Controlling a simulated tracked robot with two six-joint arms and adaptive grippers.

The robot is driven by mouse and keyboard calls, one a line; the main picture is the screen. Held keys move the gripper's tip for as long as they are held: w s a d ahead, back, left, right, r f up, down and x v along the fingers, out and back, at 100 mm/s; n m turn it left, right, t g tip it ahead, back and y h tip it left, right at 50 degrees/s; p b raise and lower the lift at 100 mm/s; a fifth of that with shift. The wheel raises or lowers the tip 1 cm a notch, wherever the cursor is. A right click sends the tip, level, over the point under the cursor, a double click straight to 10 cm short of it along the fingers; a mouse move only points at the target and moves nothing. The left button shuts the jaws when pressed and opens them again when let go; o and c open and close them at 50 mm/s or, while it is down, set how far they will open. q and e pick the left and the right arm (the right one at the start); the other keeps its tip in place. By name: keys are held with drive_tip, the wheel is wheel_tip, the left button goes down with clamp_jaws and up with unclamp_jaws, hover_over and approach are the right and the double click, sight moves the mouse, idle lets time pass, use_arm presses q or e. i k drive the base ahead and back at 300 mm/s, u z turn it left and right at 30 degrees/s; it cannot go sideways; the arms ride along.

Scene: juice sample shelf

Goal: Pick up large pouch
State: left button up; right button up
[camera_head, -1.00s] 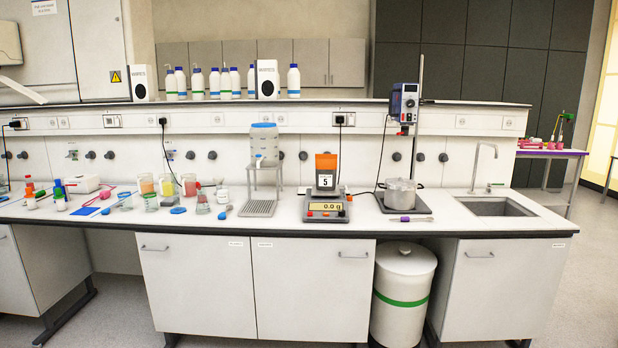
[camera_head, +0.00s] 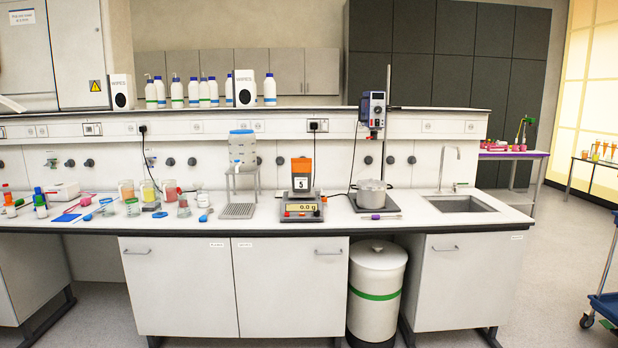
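A large pouch (camera_head: 302,165), orange at the top with a white label reading 5, stands upright on the scale (camera_head: 302,208) on the lab bench. The scale's display reads 0.0 g. The pouch appears as the largest pouch-like thing in view; nothing touches it from outside. Neither of my grippers shows in the head view, so I cannot tell their state.
A pot (camera_head: 371,193) on a hotplate stands right of the scale, with a sink (camera_head: 460,204) beyond it. A water dispenser (camera_head: 242,150) stands to the left, then several beakers and bottles. A white bin (camera_head: 377,275) stands below. The floor in front is clear.

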sight(301, 167)
drive_tip(key=z, duration=0.05)
drive_tip(key=i, duration=0.9)
drive_tip(key=z, duration=0.4)
drive_tip(key=k, duration=1.2)
drive_tip(key=u, duration=0.15)
drive_tip(key=i, duration=1.05)
drive_tip(key=u, duration=0.75)
drive_tip(key=i, duration=1.3)
drive_tip(key=z, duration=0.9)
drive_tip(key=i, duration=0.65)
drive_tip(key=z, duration=0.65)
